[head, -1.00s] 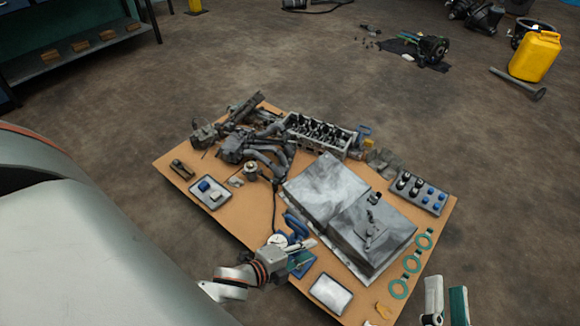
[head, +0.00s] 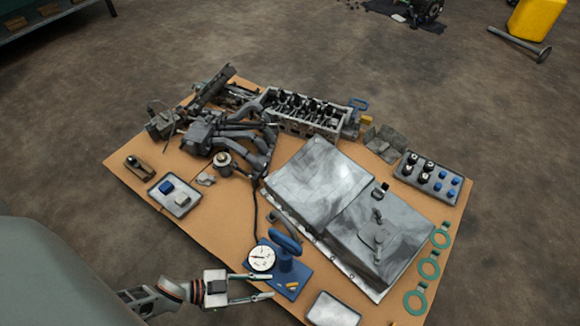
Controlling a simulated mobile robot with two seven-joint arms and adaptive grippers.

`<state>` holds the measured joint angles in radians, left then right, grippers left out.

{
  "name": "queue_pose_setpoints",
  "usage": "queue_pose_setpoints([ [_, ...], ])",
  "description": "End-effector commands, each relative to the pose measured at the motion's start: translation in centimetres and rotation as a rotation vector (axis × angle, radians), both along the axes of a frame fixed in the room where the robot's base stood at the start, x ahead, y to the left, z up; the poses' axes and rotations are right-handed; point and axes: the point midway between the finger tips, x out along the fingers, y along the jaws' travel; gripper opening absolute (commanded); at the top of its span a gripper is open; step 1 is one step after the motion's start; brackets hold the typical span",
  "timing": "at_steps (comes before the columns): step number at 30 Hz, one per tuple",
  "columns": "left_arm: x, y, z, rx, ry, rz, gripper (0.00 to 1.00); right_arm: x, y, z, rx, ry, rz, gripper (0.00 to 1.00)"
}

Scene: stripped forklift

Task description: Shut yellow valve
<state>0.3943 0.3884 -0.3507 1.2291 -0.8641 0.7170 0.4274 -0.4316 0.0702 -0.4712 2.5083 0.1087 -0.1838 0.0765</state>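A small yellow lever, which looks like the yellow valve (head: 292,285), lies on a blue base (head: 305,277) near the front of the cardboard. The base also carries a white dial gauge (head: 262,258) and a blue curved handle (head: 286,240). My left gripper (head: 272,286) comes in from the left with its two fingers apart. Its fingertips point at the blue base, just left of the yellow lever, with nothing between them. I cannot tell whether they touch the base. My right gripper is out of view.
The cardboard sheet (head: 150,195) holds a large grey metal cover (head: 320,180), an engine head (head: 305,112), green rings (head: 429,268), a small white tray (head: 334,309) and a tray of blue and black parts (head: 428,177).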

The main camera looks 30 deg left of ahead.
Motion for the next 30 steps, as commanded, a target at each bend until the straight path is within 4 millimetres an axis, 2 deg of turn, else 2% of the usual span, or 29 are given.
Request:
queue_pose_setpoints([
  [1,-0.4,-0.1,-0.6,-0.013,0.017,-0.003,0.24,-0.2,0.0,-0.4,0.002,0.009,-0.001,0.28],
  [5,0.2,-0.6,-0.8,-0.028,0.024,-0.004,0.24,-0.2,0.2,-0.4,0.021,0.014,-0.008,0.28],
  [18,3.9,-4.7,-3.2,-0.025,0.024,-0.003,0.24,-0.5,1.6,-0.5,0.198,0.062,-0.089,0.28],
  [30,4.8,-5.3,-3.3,-0.023,0.019,-0.004,0.24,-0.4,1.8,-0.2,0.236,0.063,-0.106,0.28],
])
